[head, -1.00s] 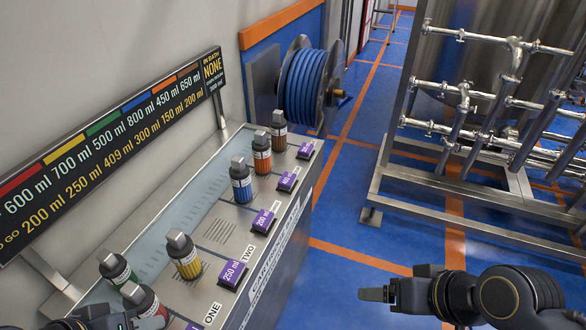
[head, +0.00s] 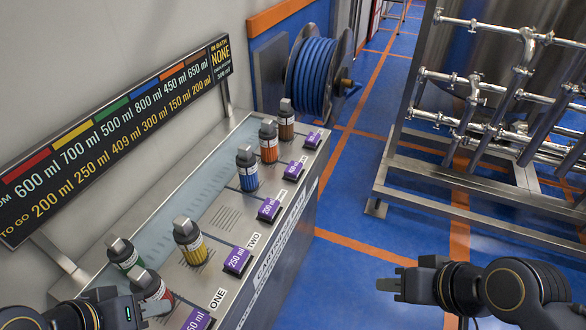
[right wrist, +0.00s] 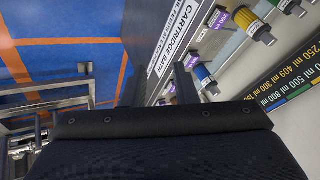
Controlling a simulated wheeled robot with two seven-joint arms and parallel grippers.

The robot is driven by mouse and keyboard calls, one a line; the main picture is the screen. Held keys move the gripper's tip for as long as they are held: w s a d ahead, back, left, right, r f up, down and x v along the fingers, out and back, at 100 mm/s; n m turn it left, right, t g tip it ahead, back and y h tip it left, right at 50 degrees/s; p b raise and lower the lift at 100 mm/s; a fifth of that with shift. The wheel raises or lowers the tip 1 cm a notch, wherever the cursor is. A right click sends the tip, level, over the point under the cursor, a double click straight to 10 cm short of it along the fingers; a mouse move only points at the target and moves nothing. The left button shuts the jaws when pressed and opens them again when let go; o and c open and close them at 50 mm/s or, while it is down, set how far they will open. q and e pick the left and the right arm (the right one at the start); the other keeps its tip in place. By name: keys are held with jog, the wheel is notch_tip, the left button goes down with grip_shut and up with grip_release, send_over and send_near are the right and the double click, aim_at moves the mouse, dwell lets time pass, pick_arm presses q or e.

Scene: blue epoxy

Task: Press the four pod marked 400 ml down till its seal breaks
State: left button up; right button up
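A row of capped cartridges stands in a steel bench (head: 290,230), each beside a purple tag. The fourth tag (head: 293,170) appears to read 400 ml; the orange cartridge (head: 269,142) stands upright beside it. The blue cartridge (head: 247,170) is nearer, the brown cartridge (head: 286,120) farther. My left gripper (head: 140,309) is at the lower left, close to the red cartridge (head: 152,290); its finger gap is unclear. My right gripper (head: 387,284) is over the floor right of the bench, away from the cartridges. In the right wrist view its fingers (right wrist: 160,88) are apart and empty.
A yellow cartridge (head: 190,243) and a green cartridge (head: 124,256) stand nearer. A sign (head: 120,130) with volumes rises behind the bench. A blue hose reel (head: 318,75) is beyond the far end. Steel pipework (head: 480,120) stands at the right, with open blue floor between.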

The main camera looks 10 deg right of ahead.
grip_shut()
dwell(1.1)
